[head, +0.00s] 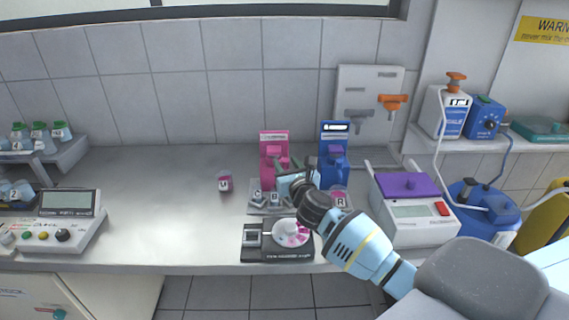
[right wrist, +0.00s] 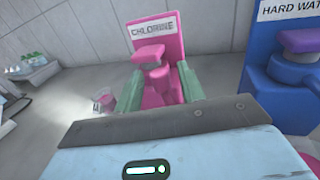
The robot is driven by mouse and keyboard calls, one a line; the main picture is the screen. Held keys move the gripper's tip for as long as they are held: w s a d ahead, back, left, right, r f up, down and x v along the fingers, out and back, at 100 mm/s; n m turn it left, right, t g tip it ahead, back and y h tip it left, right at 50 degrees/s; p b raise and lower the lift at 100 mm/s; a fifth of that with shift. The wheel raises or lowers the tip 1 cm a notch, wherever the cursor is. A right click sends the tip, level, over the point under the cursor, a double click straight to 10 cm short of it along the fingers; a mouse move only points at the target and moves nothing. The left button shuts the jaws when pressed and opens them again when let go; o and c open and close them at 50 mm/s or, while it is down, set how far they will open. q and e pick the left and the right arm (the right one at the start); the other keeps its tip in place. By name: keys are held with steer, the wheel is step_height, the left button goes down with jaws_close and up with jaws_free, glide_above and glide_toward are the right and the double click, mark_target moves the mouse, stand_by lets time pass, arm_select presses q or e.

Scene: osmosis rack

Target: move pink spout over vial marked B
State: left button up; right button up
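The pink dispenser (head: 273,140), labelled CHLORINE in the right wrist view (right wrist: 176,40), stands at the back of the bench with its pink spout (right wrist: 149,53) facing forward. Small vials sit on a tray in front of it; one seems marked B (head: 275,198), with another vial (head: 258,199) to its left. My right gripper (head: 284,166) is at the front of the pink dispenser. In the right wrist view its green fingers (right wrist: 160,82) are spread, one on each side of the pink spout, with no clear contact. My left gripper is out of view.
A blue HARD WATER dispenser (head: 334,140) stands just right of the pink one. A vial marked R (head: 340,199) is beside my right arm. A scale (head: 253,242) with a pink-and-white dish (head: 289,232) is in front.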

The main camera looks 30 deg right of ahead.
steer(key=shift+w+d, duration=0.15)
steer(key=shift+w, duration=0.5)
steer(key=shift+c, duration=0.2)
jaws_close()
